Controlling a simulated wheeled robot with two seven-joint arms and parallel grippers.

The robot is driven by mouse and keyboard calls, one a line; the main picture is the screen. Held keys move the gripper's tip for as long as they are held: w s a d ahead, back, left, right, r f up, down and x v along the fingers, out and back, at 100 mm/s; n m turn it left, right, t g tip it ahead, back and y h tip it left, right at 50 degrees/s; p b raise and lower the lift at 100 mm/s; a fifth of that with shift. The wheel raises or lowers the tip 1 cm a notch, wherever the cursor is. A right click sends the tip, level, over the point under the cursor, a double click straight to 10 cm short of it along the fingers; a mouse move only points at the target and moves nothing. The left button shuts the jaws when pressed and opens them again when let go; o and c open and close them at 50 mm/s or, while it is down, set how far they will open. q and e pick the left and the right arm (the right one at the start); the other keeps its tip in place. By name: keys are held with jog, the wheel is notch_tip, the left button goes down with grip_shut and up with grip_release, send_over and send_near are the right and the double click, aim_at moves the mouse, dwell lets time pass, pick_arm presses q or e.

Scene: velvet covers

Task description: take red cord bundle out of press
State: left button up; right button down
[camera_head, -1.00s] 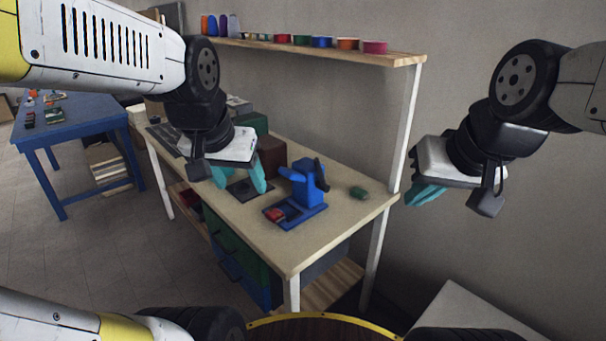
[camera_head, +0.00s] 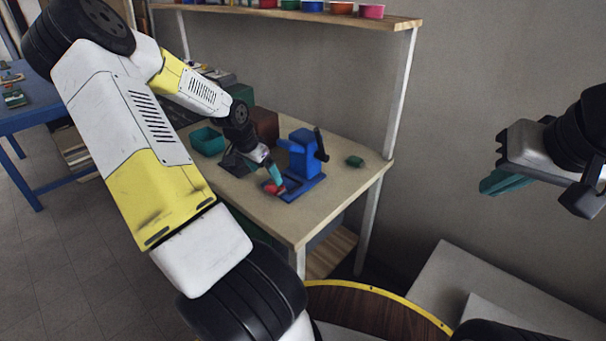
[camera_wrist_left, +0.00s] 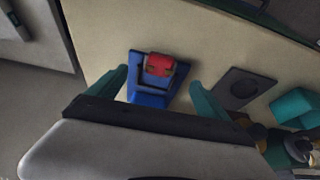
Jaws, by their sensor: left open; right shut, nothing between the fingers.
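The blue press (camera_head: 304,160) stands on the tan workbench, with a flat base and a dark lever at its side. The red cord bundle (camera_wrist_left: 159,65) sits on the press base, and in the head view it shows as a small red patch (camera_head: 270,187) beside my fingers. My left gripper (camera_head: 276,184) is at the bundle's side of the press. In the left wrist view its teal fingers (camera_wrist_left: 163,88) are open, one on each side of the press, with the bundle ahead between them. My right gripper (camera_head: 506,182) is shut and empty, in the air to the right of the bench.
A teal bin (camera_head: 207,141), a dark red box (camera_head: 265,124) and a dark plate (camera_wrist_left: 243,90) are close to the press. A small green item (camera_head: 354,161) lies to its right. A shelf (camera_head: 300,16) with coloured containers is above. The bench front is clear.

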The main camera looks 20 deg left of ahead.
aim_at(275, 186)
pick_arm(q)
jog(key=x, duration=0.8)
jog(key=shift+w+r, duration=0.15)
jog(key=shift+w, duration=0.05)
jog(key=c, duration=1.4)
jog(key=shift+r, duration=0.1)
jog(key=shift+c, duration=0.2)
